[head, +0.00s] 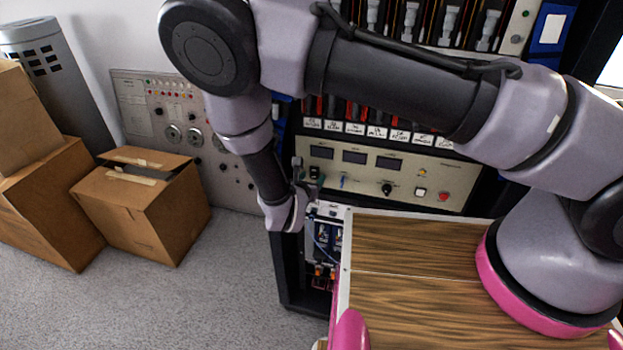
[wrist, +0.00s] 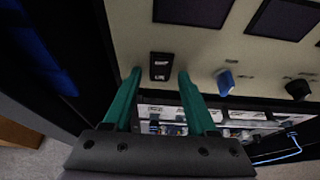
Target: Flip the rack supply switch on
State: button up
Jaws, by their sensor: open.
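The rack supply switch, a small black rocker (wrist: 161,67), sits on the cream rack panel (wrist: 200,62) in the wrist view. In the head view the switch (head: 315,173) shows as a small dark shape at the panel's left end. My gripper (wrist: 160,74) is open, with one teal finger on each side of the switch and nothing held between them. I cannot tell whether the fingertips touch the panel. In the head view my gripper (head: 303,180) is small and partly hidden by my wrist. The switch's on or off position is not clear.
Right of the switch are a blue knob (wrist: 225,81) and a black knob (wrist: 298,88), below dark displays. The panel also has a red button (head: 443,196). Below is an open bay with cables (head: 325,245). Cardboard boxes (head: 150,205) stand left on the floor.

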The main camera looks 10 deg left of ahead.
grip_shut()
jog(key=shift+s+f+t, duration=0.1)
jog(key=shift+f+t, duration=0.15)
jog(key=shift+t, duration=0.35)
jog(key=shift+f+t, duration=0.15)
jog(key=shift+t, duration=0.75)
grip_release()
jog(key=s+a+r, duration=0.1)
jog(key=s, duration=0.9)
jog(key=shift+s+a+r, duration=0.2)
jog(key=shift+s+a, duration=0.05)
jog(key=shift+s, duration=0.05)
